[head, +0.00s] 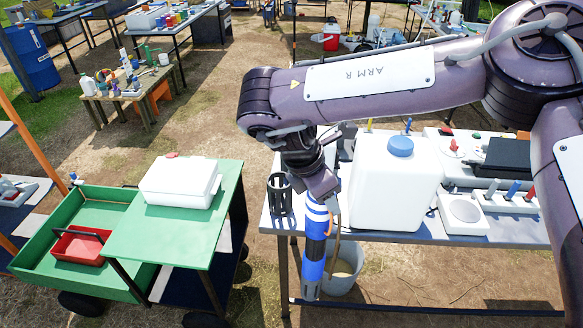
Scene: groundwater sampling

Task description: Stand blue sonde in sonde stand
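The blue sonde (315,250), a tube with blue and white bands and a grey lower end, hangs nearly upright with a slight tilt. My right gripper (328,200) is shut on its top end, partly hiding it. The sonde shows in front of the table's front edge, apart from the stand. The sonde stand (281,196), a dark slotted cup, stands at the left end of the white table (400,234), left of the gripper. It looks empty. My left gripper is not in view.
A large white jug (392,188) with a blue cap stands just right of the gripper. A grey bucket (344,272) stands on the ground behind the sonde. A green cart (165,240) with a white box (180,183) is at left, with a gap before the table.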

